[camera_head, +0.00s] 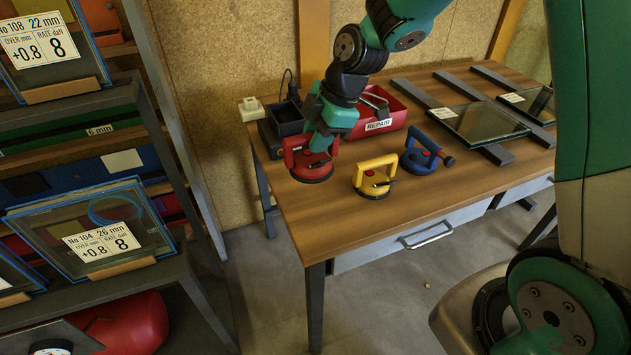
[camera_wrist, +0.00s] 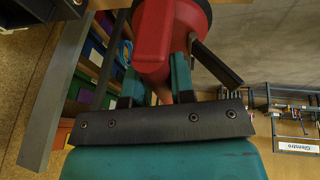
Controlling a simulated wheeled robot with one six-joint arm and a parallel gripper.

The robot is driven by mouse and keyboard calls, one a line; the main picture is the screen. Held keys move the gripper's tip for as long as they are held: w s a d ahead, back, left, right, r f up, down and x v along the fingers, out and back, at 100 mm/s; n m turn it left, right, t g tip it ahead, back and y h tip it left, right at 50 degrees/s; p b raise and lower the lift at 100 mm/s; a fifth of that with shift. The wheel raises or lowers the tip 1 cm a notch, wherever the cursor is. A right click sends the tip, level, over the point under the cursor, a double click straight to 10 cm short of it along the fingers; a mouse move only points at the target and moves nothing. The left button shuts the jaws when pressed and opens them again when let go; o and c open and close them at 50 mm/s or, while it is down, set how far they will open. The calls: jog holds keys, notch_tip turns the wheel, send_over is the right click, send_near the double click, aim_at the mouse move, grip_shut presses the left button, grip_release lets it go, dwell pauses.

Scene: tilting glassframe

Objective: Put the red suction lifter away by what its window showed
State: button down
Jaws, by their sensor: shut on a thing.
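The red suction lifter (camera_head: 298,158) is at the left end of the wooden table, with its dark round cup downward. My gripper (camera_head: 318,148) is shut on its handle from above. In the wrist view, the lifter (camera_wrist: 155,40) fills the top middle, between the two fingertips of my gripper (camera_wrist: 158,82). I cannot tell whether its cup touches the table or hangs just above it. No window on the lifter can be read in either view.
A yellow lifter (camera_head: 375,178) and a blue lifter (camera_head: 422,158) stand to the right. Behind are a red REPAIR bin (camera_head: 398,123) and a dark box (camera_head: 284,118) with a cable. Glass (camera_head: 475,122) lies on dark rails at right. A rack with labelled panes (camera_head: 88,225) stands left.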

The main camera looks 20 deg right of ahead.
notch_tip(320, 180, down, 11)
jog(key=shift+r, duration=0.1)
dwell(0.3)
jog(key=c, duration=1)
grip_release()
jog(key=v, duration=1.2)
jog(key=s+a+r+m, duration=0.3)
jog(key=s, duration=0.4)
jog(key=s+a+r+m+g, duration=0.1)
jog(key=s+a+r+m, duration=0.2)
jog(key=s, duration=0.5)
jog(key=s+a+r+m+g, duration=0.1)
jog(key=s+a+r+m, duration=0.2)
jog(key=s, duration=0.4)
jog(key=shift+s+a+r+m, duration=0.1)
jog(key=shift+s+r+m, duration=0.1)
jog(key=shift+m, duration=0.4)
jog(key=shift+s+a+r+m, duration=0.1)
jog(key=shift+r+m, duration=0.15)
jog(key=shift+m, duration=0.35)
